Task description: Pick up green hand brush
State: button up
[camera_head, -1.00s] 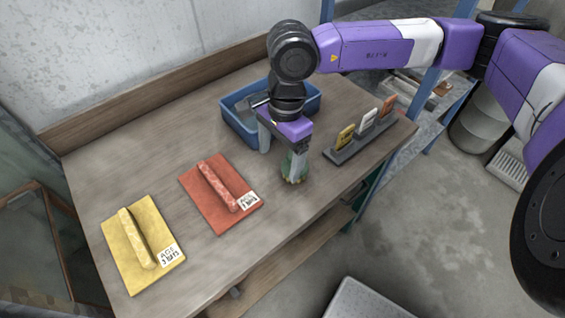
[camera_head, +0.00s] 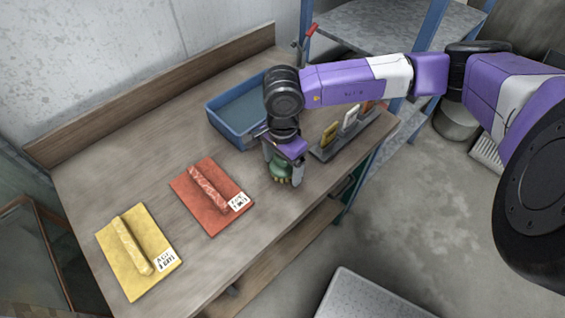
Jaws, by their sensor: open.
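The green hand brush (camera_head: 281,169) stands on the wooden table, right of the red mat. Only its green body and a pale lower edge show beneath my gripper. My gripper (camera_head: 284,178) is above and around it, pointing down, with a finger on either side. The jaws are open. The purple gripper body hides the brush's upper part, and I cannot tell whether the fingers touch it.
A red mat (camera_head: 226,221) and a yellow mat (camera_head: 150,284) each bear a like-coloured bar. A blue bin (camera_head: 222,126) stands behind my gripper. A dark rack (camera_head: 322,155) with upright tags is close on the right. The table's front edge is near.

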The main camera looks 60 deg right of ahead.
jog(key=shift+c, duration=0.2)
jog(key=c, duration=1.4)
jog(key=shift+r, duration=0.2)
jog(key=shift+c, duration=0.2)
notch_tip(320, 180, up, 20)
jog(key=b, duration=0.3)
jog(key=shift+f, duration=0.15)
jog(key=o, duration=0.7)
jog(key=c, duration=0.5)
